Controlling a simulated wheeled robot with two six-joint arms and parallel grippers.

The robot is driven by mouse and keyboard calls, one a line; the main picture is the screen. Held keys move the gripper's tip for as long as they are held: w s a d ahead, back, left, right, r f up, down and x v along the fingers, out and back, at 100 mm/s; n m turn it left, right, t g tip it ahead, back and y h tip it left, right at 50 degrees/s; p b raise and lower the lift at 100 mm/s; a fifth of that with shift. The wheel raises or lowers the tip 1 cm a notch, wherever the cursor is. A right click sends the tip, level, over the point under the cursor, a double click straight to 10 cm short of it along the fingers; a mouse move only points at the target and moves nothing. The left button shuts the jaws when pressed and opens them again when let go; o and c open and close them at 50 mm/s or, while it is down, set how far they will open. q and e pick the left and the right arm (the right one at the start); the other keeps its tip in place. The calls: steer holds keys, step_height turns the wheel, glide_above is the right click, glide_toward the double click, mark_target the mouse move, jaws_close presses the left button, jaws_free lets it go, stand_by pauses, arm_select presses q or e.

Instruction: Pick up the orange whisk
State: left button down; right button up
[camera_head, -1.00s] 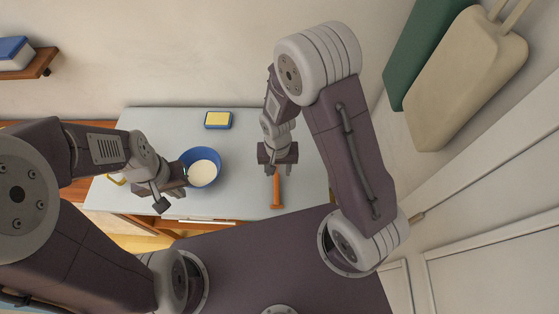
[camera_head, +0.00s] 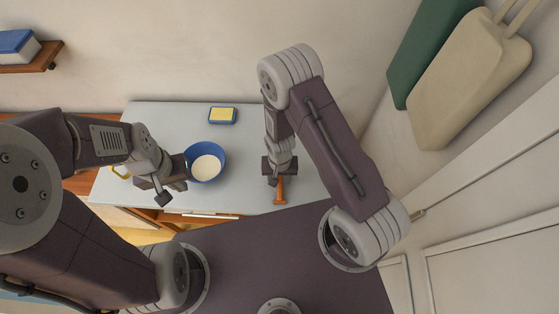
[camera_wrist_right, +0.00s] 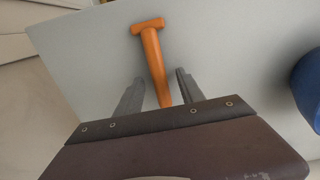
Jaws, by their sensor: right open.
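The orange whisk (camera_head: 280,192) lies near the front edge of the light grey table, to the right of the blue bowl. In the right wrist view the orange whisk (camera_wrist_right: 154,58) shows as a handle with a crosspiece at its far end. My right gripper (camera_head: 279,181) is over the whisk, fingers pointing down. In the wrist view the right gripper (camera_wrist_right: 157,88) is open, one finger on each side of the handle, with gaps beside it. My left gripper (camera_head: 171,194) is open just left of the bowl, apparently empty.
The blue bowl (camera_head: 219,172) with pale contents stands mid-table and its edge shows at the right of the wrist view (camera_wrist_right: 312,88). A yellow and blue sponge (camera_head: 222,115) lies behind it. The table (camera_head: 245,145) is clear between the bowl and my right gripper.

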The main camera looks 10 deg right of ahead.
jaws_close()
steer(key=shift+r, duration=0.1)
